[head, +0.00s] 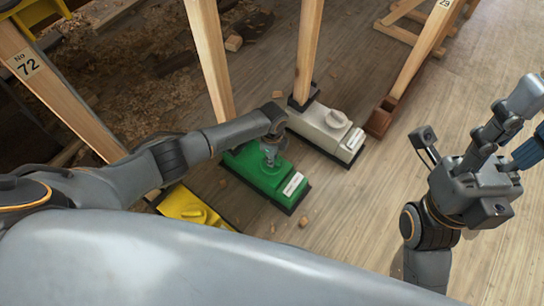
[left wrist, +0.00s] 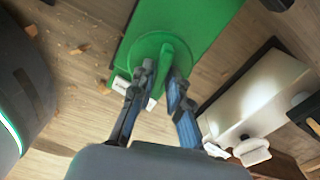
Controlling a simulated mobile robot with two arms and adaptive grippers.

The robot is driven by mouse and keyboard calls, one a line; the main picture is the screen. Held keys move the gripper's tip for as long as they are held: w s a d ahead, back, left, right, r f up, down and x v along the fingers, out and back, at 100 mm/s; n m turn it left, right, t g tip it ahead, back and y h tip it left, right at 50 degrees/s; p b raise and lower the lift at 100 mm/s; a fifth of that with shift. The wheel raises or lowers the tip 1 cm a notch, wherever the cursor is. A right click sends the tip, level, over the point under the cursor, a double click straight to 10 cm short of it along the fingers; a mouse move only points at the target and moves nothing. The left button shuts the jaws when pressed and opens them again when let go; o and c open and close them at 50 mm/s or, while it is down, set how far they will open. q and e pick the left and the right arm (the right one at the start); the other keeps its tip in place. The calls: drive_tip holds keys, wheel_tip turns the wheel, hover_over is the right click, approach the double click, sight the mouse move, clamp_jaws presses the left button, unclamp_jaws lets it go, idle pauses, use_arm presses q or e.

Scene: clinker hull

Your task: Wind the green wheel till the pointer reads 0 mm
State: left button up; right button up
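The green wheel (left wrist: 160,62) is round with a raised bar across it and sits on a green block (head: 262,172). A small white plate (head: 292,184) is on the block's near end; I cannot read it or make out a pointer. My left gripper (head: 269,158) reaches down over the wheel. In the left wrist view its two fingers (left wrist: 163,76) stand on either side of the raised bar, with green showing between them, so they look open. The arm and fingers hide part of the wheel. My right gripper (head: 527,124) is open and empty at the right.
A white block with a knob (head: 338,118) stands right of the green one, and a yellow block (head: 196,206) is at its left. Wooden posts (head: 310,45) rise behind. Small wood chips lie on the plank floor (head: 345,215). The floor at front right is mostly clear.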

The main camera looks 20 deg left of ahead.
use_arm(q)
drive_tip(key=shift+o, duration=1)
drive_tip(key=shift+r, duration=0.1)
wheel_tip(320, 180, up, 12)
